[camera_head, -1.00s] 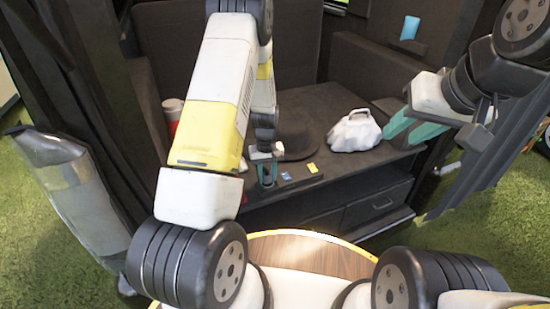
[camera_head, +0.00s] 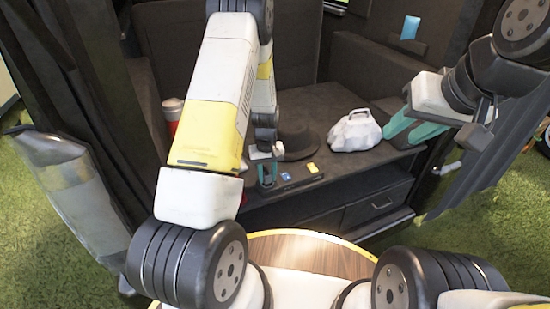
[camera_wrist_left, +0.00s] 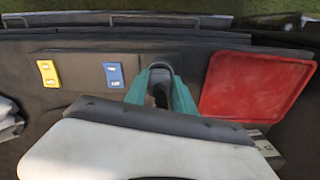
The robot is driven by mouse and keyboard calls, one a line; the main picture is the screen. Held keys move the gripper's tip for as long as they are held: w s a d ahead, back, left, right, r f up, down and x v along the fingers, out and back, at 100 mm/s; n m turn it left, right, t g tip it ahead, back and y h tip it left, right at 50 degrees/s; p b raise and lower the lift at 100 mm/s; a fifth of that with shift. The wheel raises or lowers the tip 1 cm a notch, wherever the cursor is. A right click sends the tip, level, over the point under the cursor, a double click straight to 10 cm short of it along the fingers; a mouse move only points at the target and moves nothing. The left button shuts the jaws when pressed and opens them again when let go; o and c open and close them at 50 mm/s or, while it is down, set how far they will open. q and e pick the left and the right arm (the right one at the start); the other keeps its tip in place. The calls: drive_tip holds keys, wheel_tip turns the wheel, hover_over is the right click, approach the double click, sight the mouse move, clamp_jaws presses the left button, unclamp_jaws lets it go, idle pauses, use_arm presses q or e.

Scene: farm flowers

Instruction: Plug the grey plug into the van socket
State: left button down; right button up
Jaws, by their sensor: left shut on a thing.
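My left gripper (camera_head: 267,180) is shut on the grey plug (camera_wrist_left: 160,72), a dark grey piece between its teal fingers. It is low at the front edge of the van's dark counter, at the strip that carries a blue socket plate (camera_head: 286,176) and a yellow socket plate (camera_head: 312,168). In the left wrist view the gripper (camera_wrist_left: 160,90) is beside the blue plate (camera_wrist_left: 114,75), with the yellow plate (camera_wrist_left: 48,73) further left. The fingers hide whether the plug is seated in a socket. My right gripper (camera_head: 416,128) is away from the counter, empty, its teal fingers apart.
A white bag-like object (camera_head: 354,132) and a dark hat (camera_head: 297,141) are on the counter (camera_head: 345,165). A red and white container (camera_head: 172,114) stands at the left. A red tray (camera_wrist_left: 256,84) lies beside the gripper in the left wrist view. A drawer (camera_head: 375,205) is below the counter.

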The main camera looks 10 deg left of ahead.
sight(267, 171)
use_arm(q)
drive_tip(key=shift+f, duration=0.6)
idle(0.5)
drive_tip(key=c, duration=1)
unclamp_jaws()
drive_tip(key=shift+o, duration=0.2)
drive_tip(key=shift+r, duration=3.9)
